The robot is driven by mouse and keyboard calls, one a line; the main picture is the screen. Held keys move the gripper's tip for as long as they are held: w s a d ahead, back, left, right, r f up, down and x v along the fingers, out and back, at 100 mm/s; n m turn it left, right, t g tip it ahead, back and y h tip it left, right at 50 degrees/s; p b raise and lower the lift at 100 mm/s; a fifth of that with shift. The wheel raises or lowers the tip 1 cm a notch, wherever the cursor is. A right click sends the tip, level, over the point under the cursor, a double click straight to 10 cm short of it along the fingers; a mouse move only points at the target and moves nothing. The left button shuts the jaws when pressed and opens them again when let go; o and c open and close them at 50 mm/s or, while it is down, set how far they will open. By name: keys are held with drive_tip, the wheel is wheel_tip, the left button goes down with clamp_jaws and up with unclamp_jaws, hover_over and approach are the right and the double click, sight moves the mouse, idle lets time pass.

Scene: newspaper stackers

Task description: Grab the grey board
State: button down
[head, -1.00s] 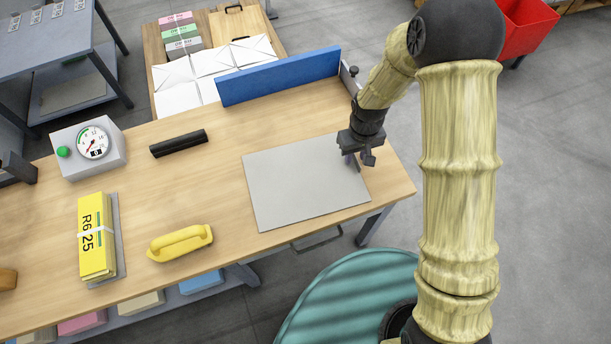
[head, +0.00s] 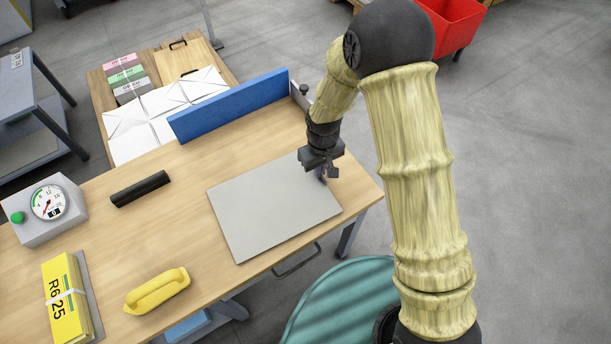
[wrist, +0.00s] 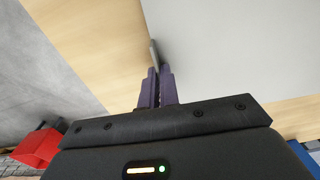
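The grey board (head: 270,212) is a flat, light grey rectangle at the right end of the wooden table, and it looks flat on or very near the top. My gripper (head: 322,176) is at its right edge in the head view. In the wrist view, the two dark purple fingers (wrist: 156,78) are close together, with the edge of the board (wrist: 230,45) between them. They look shut on that edge. The board's underside is hidden, so a small gap below cannot be told.
The wooden table (head: 195,225) also holds a yellow handled tool (head: 157,291), a black bar (head: 140,189), a gauge box (head: 45,212) and a yellow bundle (head: 68,300). A blue upright panel (head: 228,105) stands along the back edge. A red bin (head: 452,24) is far off.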

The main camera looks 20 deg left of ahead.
wheel_tip(320, 180, up, 10)
drive_tip(key=p, duration=0.1)
drive_tip(key=shift+f, duration=0.25)
idle(0.4)
